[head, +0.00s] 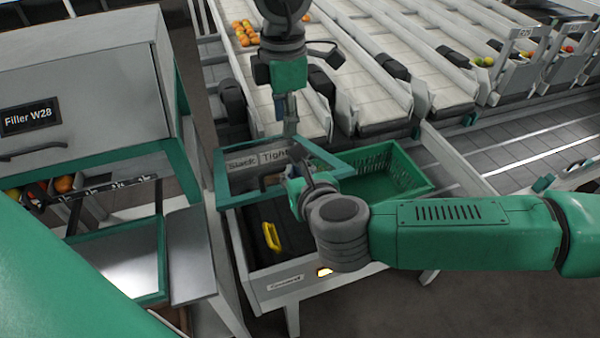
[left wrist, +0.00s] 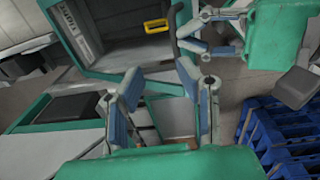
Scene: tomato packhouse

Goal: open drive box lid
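The drive box (head: 290,283) stands in the middle of the head view. Its green-framed lid (head: 232,201) is raised at a tilt, with a "Slack / Tight" label inside the frame. A yellow handle (head: 271,236) shows in the dark interior, also in the left wrist view (left wrist: 157,25). My left gripper (head: 290,128) hangs above the lid's far side; in the left wrist view its fingers (left wrist: 160,75) are spread and empty. My right gripper (head: 297,183) is at the lid's right side; it also shows in the left wrist view (left wrist: 182,38). Its fingertips and any contact are unclear.
A filler cabinet (head: 80,90) marked "Filler W28" stands at left. A green crate (head: 410,190) sits right of the lid. White conveyor lanes (head: 350,60) with tomatoes fill the back. Blue pallets (left wrist: 280,130) stand at right in the left wrist view. Floor is clear at front right.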

